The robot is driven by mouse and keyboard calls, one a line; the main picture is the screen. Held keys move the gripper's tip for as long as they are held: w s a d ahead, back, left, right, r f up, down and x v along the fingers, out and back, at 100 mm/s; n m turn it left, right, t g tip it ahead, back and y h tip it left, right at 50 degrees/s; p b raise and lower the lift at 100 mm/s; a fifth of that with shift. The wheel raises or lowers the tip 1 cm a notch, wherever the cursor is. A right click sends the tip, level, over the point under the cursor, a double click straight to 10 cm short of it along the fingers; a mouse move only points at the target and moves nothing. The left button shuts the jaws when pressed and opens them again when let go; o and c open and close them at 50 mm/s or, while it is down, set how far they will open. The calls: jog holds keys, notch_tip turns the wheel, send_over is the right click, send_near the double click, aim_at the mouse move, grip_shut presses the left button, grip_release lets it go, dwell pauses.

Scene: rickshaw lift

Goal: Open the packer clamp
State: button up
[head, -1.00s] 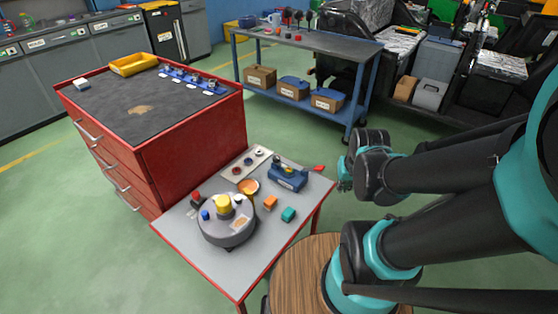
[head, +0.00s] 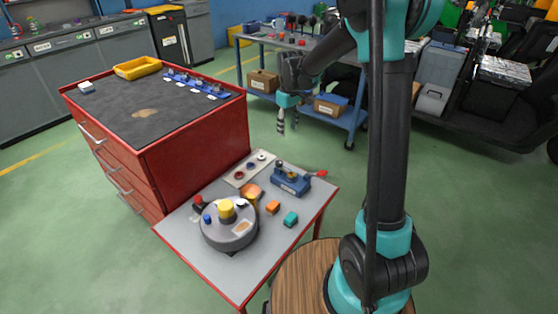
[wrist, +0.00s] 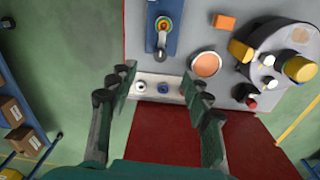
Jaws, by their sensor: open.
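The packer clamp looks to be the blue device (head: 290,180) with a red-tipped handle (head: 320,174), on the right back part of the small grey table (head: 262,262). The handle sticks out to the right; whether the clamp is closed is hard to tell. In the wrist view the blue base (wrist: 178,42) is at top centre, with a grey arm and a coloured ring on it; the red handle is not seen there. My gripper (head: 288,124) is open and empty, above and behind the clamp, pointing down. Its fingers (wrist: 160,95) are apart from everything.
A pale strip with round pieces (head: 250,168) lies left of the clamp.

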aim_at(279, 162)
jog(key=shift+n, duration=0.6)
jog(key=a+f, duration=0.1)
jog(key=f, duration=0.5)
jog(key=w+a+f, duration=0.1)
jog(key=f, duration=0.5)
jog(key=w+a+f, duration=0.1)
jog(key=f, duration=0.5)
jog(key=shift+w+a+f, duration=0.15)
jog(key=shift+w+f, duration=0.05)
jog(key=shift+w, duration=0.05)
jog(key=shift+c, duration=0.2)
grip_shut()
